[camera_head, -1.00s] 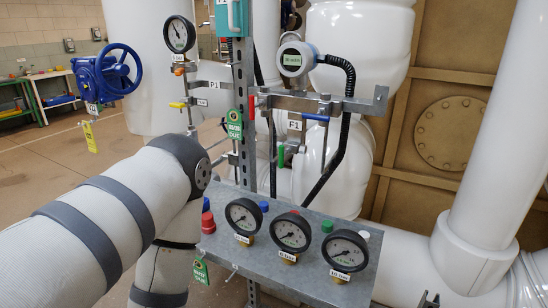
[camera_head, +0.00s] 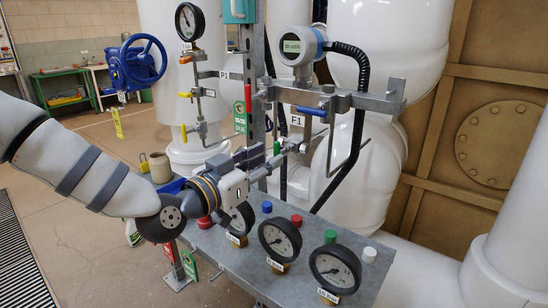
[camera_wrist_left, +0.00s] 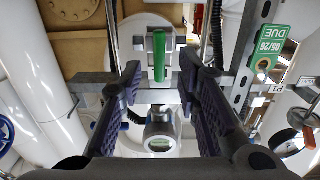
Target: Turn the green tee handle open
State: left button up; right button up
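The green tee handle (camera_wrist_left: 160,58) stands out clearly in the left wrist view, lengthwise up and down in front of a metal fitting. It shows only as a small green piece (camera_head: 276,147) in the head view, mostly hidden by my gripper. My left gripper (camera_head: 272,160) reaches in from the left, above the gauge shelf, with its fingers pointing at the handle. In the left wrist view its two dark fingers (camera_wrist_left: 160,82) are spread wide, with nothing between the pads. The handle lies beyond the tips, centred in the gap. My right gripper is not in view.
A grey shelf (camera_head: 237,263) with several pressure gauges lies below the gripper. A steel post (camera_head: 246,75), a blue lever (camera_head: 311,111), a yellow handle (camera_head: 186,95) and a black hose (camera_head: 357,120) are close by. Open floor (camera_head: 75,215) lies to the left.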

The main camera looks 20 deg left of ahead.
aim_at(275, 153)
pick_arm(q)
jog(key=shift+x, duration=1.55)
jog(key=shift+r, duration=0.1)
jog(key=shift+c, duration=0.5)
grip_shut()
